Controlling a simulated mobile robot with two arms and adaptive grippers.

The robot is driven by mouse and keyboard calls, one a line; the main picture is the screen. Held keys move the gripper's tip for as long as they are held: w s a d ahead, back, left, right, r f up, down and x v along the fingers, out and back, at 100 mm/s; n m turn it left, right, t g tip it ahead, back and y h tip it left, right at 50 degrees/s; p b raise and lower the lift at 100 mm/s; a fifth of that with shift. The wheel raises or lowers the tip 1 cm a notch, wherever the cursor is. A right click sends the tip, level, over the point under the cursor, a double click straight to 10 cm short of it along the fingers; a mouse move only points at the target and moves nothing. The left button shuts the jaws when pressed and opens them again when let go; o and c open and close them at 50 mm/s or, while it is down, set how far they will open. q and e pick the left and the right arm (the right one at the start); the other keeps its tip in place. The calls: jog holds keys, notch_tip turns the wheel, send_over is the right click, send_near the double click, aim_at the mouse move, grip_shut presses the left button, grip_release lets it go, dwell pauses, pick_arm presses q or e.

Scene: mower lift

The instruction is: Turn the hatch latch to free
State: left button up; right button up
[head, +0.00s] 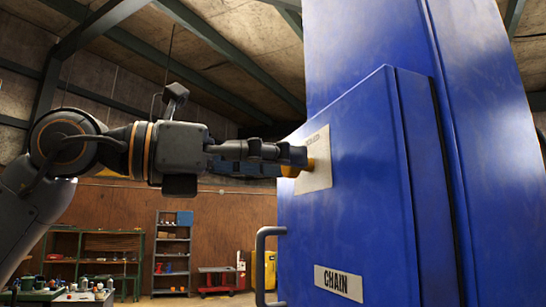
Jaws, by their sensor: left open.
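The blue hatch (365,210) fills the right half of the head view, with a grey bar handle (263,265) at its lower left and a "CHAIN" label (338,283) near its bottom. A pale plate (318,165) with partly hidden lettering is fixed high on its face. The yellow latch (308,165) shows in a small part in front of this plate. My left gripper (297,162) reaches in from the left, with its fingertips at the latch. It is open, and its fingers hide most of the latch. I cannot tell whether they touch it, nor how the latch is turned.
A tall blue column (490,120) rises behind the hatch at right. A workbench with small items (70,296), shelves (172,250), a red cart (218,280) and a yellow cabinet (268,270) stand far back at left. The air below my left arm is clear.

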pick_arm(q)
jog(key=c, duration=1.2)
jog(key=shift+o, duration=0.2)
jog(key=shift+n, duration=0.3)
jog(key=shift+a+n+b, duration=0.1)
jog(key=shift+n+b, duration=3.85)
jog(key=shift+n, duration=4.75)
